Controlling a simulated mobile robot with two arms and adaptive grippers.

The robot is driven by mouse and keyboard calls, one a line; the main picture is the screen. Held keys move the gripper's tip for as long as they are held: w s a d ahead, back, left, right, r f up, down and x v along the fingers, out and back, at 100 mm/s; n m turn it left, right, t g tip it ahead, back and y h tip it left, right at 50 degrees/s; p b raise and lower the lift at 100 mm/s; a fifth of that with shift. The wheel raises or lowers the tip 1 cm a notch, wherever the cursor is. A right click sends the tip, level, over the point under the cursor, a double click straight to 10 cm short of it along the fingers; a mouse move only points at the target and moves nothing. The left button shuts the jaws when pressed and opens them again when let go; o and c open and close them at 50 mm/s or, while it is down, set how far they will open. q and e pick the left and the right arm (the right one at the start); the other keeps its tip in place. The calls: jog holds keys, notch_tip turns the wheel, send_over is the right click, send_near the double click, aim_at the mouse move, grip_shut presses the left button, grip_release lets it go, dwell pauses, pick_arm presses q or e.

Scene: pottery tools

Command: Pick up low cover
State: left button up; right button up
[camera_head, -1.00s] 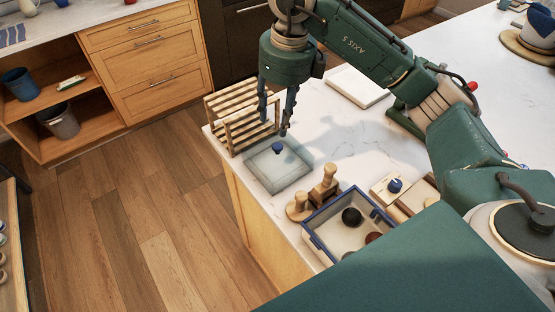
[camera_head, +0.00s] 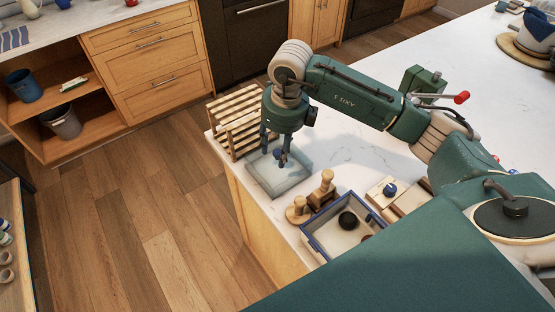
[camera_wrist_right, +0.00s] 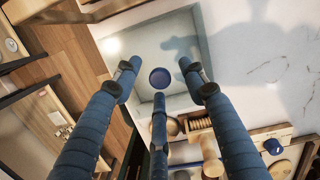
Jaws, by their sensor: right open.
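The low cover (camera_head: 291,179) is a pale, translucent square lid lying flat near the counter's edge. Its round blue knob is in the middle. It also shows in the right wrist view (camera_wrist_right: 135,42), with the knob (camera_wrist_right: 160,78) near the centre. My right gripper (camera_head: 274,157) points down over the cover, its fingers low around the knob. In the right wrist view the three fingers (camera_wrist_right: 158,88) are spread, with the knob between their tips and none visibly gripping it. Finger contact with the cover cannot be told. My left gripper is out of view.
A wooden slatted rack (camera_head: 236,112) stands close behind the cover. Wooden stamps (camera_head: 322,190), a blue-rimmed tray (camera_head: 325,245) with dark balls and a block with a blue knob (camera_head: 389,189) lie in front and right. The white counter (camera_head: 365,150) is clear to the right.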

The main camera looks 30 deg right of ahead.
grip_shut()
jog(key=shift+r, duration=0.1)
